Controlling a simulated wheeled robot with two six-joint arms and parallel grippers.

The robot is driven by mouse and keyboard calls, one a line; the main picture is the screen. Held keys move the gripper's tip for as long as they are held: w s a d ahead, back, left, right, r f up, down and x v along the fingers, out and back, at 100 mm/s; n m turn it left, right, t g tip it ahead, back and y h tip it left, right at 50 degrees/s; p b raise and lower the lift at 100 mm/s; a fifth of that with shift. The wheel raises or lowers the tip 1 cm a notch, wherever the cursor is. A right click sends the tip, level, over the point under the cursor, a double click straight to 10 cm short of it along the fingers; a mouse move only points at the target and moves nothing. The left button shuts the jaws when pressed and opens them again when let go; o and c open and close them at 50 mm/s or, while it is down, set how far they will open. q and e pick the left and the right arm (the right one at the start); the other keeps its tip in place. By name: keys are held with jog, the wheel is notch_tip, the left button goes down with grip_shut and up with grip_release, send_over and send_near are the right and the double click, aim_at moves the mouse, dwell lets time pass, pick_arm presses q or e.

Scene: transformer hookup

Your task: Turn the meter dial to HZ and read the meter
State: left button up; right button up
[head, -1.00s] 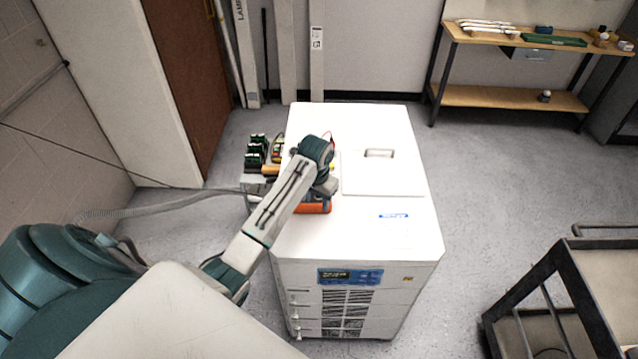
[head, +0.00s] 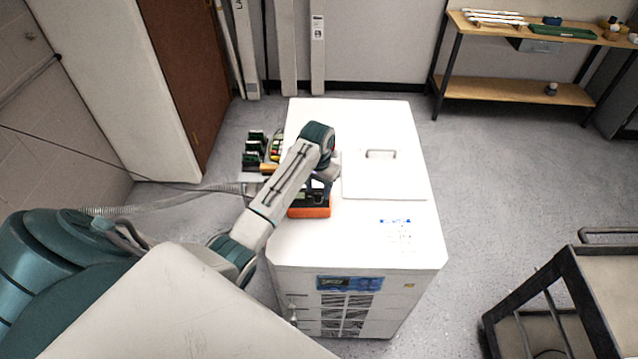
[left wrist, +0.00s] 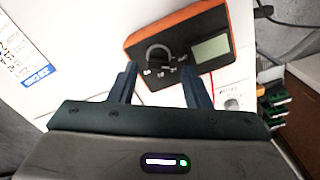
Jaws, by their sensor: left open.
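The meter (left wrist: 190,40), an orange-edged dark box, lies on the white cabinet top; in the head view the meter (head: 310,211) is partly hidden by my left arm. Its round dial (left wrist: 157,57) and its grey-green screen (left wrist: 210,49) face up in the left wrist view. The dial's setting and any reading are too small to tell. My left gripper (left wrist: 160,82) is open, its two fingers apart and pointing at the dial side of the meter. In the head view this gripper (head: 318,184) is above the meter. I cannot tell whether it touches. My right gripper is not in view.
The white cabinet (head: 350,245) has a lid with a handle (head: 380,153). Green terminal blocks (head: 256,148) stand at its left side. A red lead (left wrist: 211,84) runs beside the meter. A wooden bench (head: 520,92) and a dark cart (head: 570,290) stand to the right.

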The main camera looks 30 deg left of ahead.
pick_arm(q)
jog(key=shift+s+d+f, duration=0.15)
jog(key=shift+f, duration=0.5)
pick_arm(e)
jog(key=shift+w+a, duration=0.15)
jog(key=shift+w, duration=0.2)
pick_arm(q)
grip_shut()
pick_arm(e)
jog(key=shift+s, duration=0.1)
